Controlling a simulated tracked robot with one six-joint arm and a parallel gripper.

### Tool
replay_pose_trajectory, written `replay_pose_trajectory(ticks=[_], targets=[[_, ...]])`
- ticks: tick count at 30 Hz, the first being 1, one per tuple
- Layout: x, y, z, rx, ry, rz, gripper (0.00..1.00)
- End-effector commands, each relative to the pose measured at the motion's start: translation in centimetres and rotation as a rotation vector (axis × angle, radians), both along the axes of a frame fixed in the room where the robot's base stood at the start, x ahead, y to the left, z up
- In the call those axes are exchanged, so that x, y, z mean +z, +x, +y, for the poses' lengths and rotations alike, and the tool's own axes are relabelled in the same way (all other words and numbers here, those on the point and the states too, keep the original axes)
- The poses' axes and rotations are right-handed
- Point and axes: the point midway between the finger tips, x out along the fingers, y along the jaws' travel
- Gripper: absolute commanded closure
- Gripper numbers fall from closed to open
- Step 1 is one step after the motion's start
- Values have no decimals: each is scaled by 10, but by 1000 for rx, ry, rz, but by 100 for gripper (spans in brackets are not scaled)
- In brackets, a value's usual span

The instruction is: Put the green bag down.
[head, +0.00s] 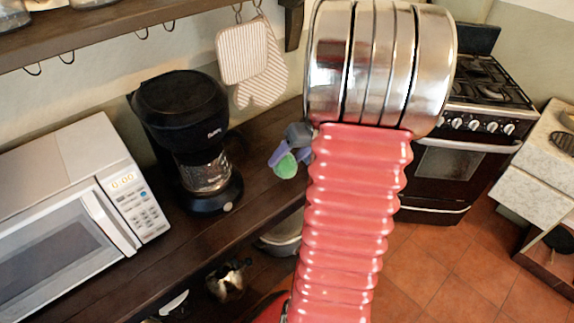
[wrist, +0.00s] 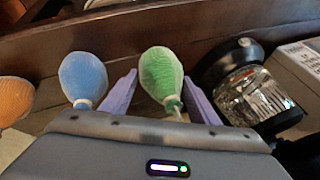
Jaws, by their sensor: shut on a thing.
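The green bag (wrist: 160,72) is a rounded pouch with a tied neck. It sits between the two purple fingers of my gripper (wrist: 166,84), which is shut on it. In the head view the green bag (head: 286,167) shows below my gripper (head: 288,156), in front of the dark wooden counter (head: 262,150). I cannot tell whether the bag touches the wood.
In the wrist view a blue bag (wrist: 83,76) is just left of my gripper, and an orange bag (wrist: 14,98) is farther left. A coffee maker (head: 183,105) and a microwave (head: 75,205) stand on the counter. Oven mitts (head: 258,62) hang behind.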

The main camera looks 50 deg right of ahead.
Motion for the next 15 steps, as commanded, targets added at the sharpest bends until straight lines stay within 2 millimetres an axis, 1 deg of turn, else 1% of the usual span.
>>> replay_pose_trajectory(ticks=[3, 6, 9, 15], targets=[[-16, 0, 1, -1, 3, 1, 83], [-26, 0, 0, 0, 2, 0, 83], [-29, 0, 0, 0, 0, -1, 83], [-29, 1, 0, 0, 0, -1, 83]])
